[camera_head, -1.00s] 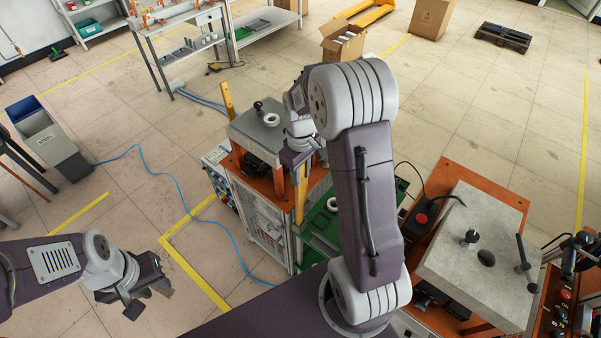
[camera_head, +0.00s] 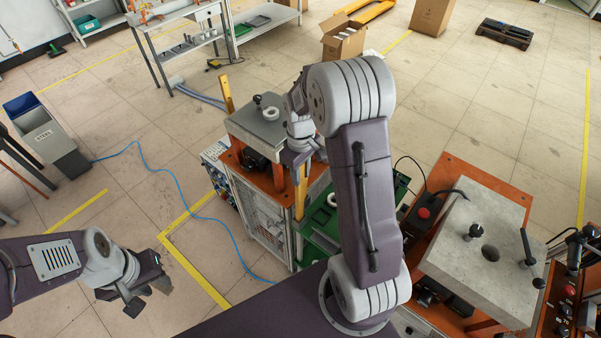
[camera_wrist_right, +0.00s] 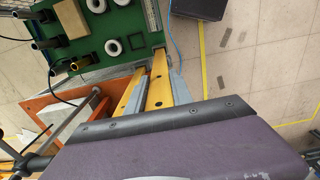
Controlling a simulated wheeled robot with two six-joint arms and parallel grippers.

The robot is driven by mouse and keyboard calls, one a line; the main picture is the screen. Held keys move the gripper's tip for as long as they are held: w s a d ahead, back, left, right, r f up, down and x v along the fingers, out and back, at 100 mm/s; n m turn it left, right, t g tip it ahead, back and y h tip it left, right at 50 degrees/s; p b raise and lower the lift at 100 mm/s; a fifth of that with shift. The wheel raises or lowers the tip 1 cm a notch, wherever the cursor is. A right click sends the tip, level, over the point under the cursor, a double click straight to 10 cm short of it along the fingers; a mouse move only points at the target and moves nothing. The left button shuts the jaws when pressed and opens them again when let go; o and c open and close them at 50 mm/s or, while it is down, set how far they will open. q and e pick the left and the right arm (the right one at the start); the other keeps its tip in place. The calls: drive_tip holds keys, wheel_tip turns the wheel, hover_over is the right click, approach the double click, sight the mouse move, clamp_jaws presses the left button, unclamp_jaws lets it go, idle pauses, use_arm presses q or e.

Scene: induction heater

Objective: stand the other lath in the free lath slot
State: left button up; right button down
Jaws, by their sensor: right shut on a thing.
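One yellow lath (camera_head: 227,94) stands upright at the far left corner of the orange heater station (camera_head: 270,175). My right gripper (camera_head: 296,160) is shut on the other yellow lath (camera_head: 300,194), which hangs roughly upright at the station's right side. In the right wrist view, yellow strips (camera_wrist_right: 160,82) show between the grey fingers of the right gripper (camera_wrist_right: 154,72); I cannot tell whether both are the held lath. The free slot and the lath's lower end are not clear. My left gripper (camera_head: 148,296) is open and empty at the lower left, over the floor.
A grey plate (camera_head: 258,120) with a white ring tops the station. A green board (camera_wrist_right: 88,48) with rings and posts adjoins it. A grey slab (camera_head: 475,255) on an orange table is at right. A blue hose (camera_head: 165,190) crosses open floor at left.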

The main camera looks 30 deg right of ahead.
drive_tip(key=c, duration=1.1)
unclamp_jaws()
drive_tip(key=shift+o, duration=0.2)
wheel_tip(320, 180, up, 9)
drive_tip(key=shift+r+b, duration=0.1)
drive_tip(key=shift+b, duration=0.55)
